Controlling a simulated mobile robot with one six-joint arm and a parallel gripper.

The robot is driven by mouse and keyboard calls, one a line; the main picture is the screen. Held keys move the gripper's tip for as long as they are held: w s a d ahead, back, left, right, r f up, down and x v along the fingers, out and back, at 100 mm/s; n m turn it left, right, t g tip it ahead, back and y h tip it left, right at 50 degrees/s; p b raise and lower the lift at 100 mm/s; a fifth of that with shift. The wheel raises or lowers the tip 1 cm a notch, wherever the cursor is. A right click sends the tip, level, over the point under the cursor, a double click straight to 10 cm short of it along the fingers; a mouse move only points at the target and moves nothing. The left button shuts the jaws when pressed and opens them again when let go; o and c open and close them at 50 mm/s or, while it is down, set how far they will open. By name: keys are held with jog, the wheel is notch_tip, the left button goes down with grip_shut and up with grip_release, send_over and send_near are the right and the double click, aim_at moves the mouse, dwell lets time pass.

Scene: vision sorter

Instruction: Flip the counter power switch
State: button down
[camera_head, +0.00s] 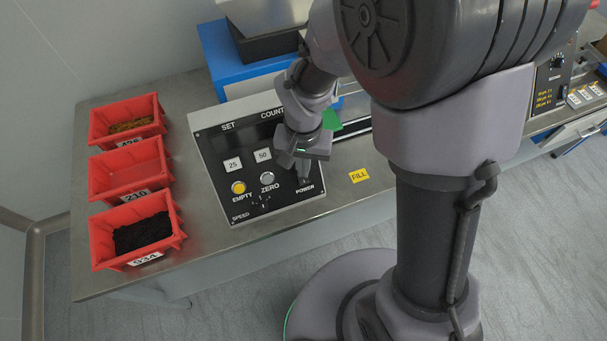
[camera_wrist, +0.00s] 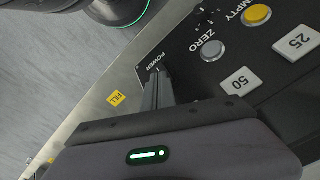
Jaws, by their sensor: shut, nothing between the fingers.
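The counter panel (camera_head: 222,184) is a black sloped box with a grey rim on the steel table. It carries a yellow EMPTY button (camera_head: 238,187), a grey ZERO button (camera_head: 267,178), a SPEED knob (camera_head: 261,203) and labels 25 and 50. The POWER label (camera_head: 305,189) is at its lower right. My gripper (camera_head: 304,180) is shut and empty, with its fingertips right at the POWER label. In the wrist view the fingers (camera_wrist: 157,88) point at the POWER label (camera_wrist: 149,61). The power switch itself is hidden by the fingers; I cannot tell its position or whether they touch it.
Several red bins stand on the left, including an empty one (camera_head: 100,182) and one with black pieces (camera_head: 140,234). A yellow FILL label (camera_head: 358,175) lies on the steel table (camera_head: 205,262) right of the panel. A blue machine base (camera_head: 232,70) stands behind.

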jog(key=shift+f, duration=0.2)
jog(key=shift+r, duration=0.1)
notch_tip(320, 180, up, 7)
jog(key=p, duration=0.5)
